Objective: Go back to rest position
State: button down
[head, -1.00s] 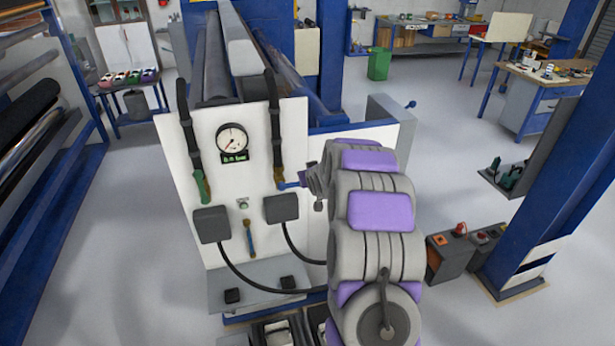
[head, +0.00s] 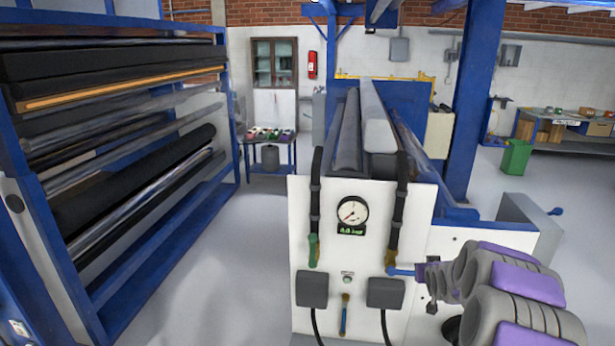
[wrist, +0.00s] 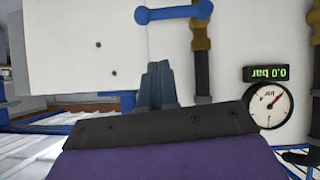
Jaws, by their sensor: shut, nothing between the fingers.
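My gripper (head: 425,273) is at the lower right of the head view, reaching toward the white front panel (head: 330,220) of the roller machine. In the wrist view the gripper's fingers (wrist: 158,78) are together with nothing between them. A blue valve handle (head: 403,272) on the right-hand hose fitting is just left of the gripper in the head view. The handle also shows in the wrist view (wrist: 175,13), apart from the fingertips. The pressure gauge (head: 352,212) has a green display, which reads 0.0 bar in the wrist view.
Two black hoses run down the panel, the left one ending in a green valve (head: 313,250). A blue rack of rollers (head: 228,130) stands at the left. A blue column (head: 472,110) rises behind the machine. The floor between rack and machine is clear.

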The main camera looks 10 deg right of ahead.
jog(key=s+a+f+n+g+y+b, duration=0.15)
jog(key=s+a+g+b, duration=0.5)
jog(key=s+a, duration=1.4)
jog(key=s+a+f+g+b, duration=0.1)
jog(key=s+a+g+b, duration=0.1)
jog(key=s, duration=0.7)
jog(key=s+a+f+g+y+b, duration=0.1)
jog(key=s+a, duration=0.3)
jog(key=s, duration=0.6)
jog(key=s+a+f+n+g+y+b, duration=0.1)
jog(key=s+a+g+b, duration=0.1)
jog(key=s, duration=0.8)
jog(key=shift+a+f+g+b, duration=0.35)
jog(key=shift+a+b, duration=0.2)
jog(key=shift+a, duration=0.2)
